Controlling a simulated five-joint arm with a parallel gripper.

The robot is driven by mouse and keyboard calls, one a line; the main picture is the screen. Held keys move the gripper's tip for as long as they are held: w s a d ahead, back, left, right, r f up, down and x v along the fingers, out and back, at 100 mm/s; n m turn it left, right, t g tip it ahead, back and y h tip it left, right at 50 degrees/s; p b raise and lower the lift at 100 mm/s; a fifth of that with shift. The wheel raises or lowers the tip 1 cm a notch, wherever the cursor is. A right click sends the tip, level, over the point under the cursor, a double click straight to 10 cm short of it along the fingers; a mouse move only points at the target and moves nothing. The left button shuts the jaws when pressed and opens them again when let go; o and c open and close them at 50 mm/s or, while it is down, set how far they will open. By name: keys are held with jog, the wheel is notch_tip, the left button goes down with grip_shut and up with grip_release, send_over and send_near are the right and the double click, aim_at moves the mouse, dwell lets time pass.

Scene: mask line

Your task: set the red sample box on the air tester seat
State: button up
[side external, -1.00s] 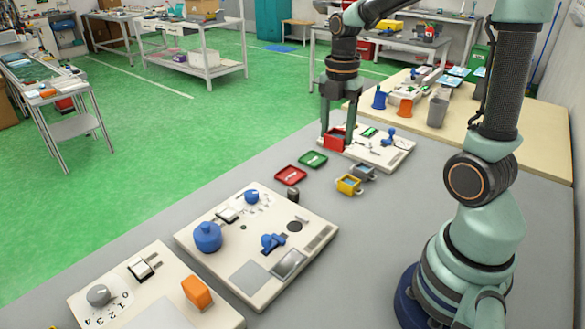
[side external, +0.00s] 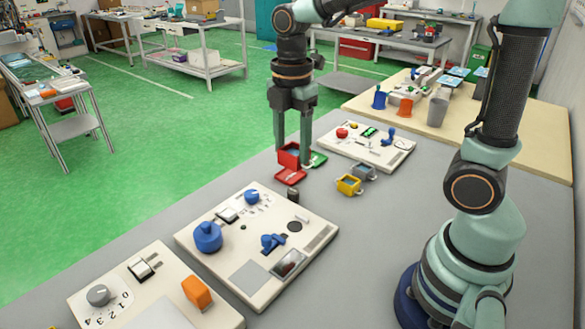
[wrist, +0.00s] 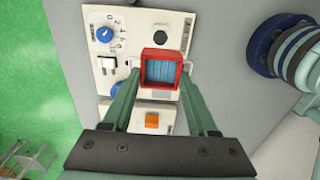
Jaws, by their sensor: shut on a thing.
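The red sample box (side external: 288,157) is an open-topped red box with a blue ribbed inside. It also shows in the wrist view (wrist: 146,57). My gripper (side external: 294,150) is shut on it, a finger at each side, and holds it upright. In the side view it appears above or just behind the red tray (side external: 290,177); its exact height cannot be told. The large cream panel (side external: 207,265) carries a grey square pad (side external: 249,281), a blue dome and a blue clamp-like part. No label shows which part is the air tester seat.
A green tray (side external: 318,159) lies right of the red one. Small yellow (side external: 348,186) and grey (side external: 364,171) boxes stand farther right. A dial panel with an orange block (side external: 197,292) is nearest the camera. A far panel (side external: 350,150) has a red button and blue lever.

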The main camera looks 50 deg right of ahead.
notch_tip(320, 180, down, 17)
jog(key=shift+f, duration=0.2)
dwell(0.3)
jog(key=shift+f, duration=0.1)
jog(key=o, duration=1.4)
jog(key=shift+c, duration=0.2)
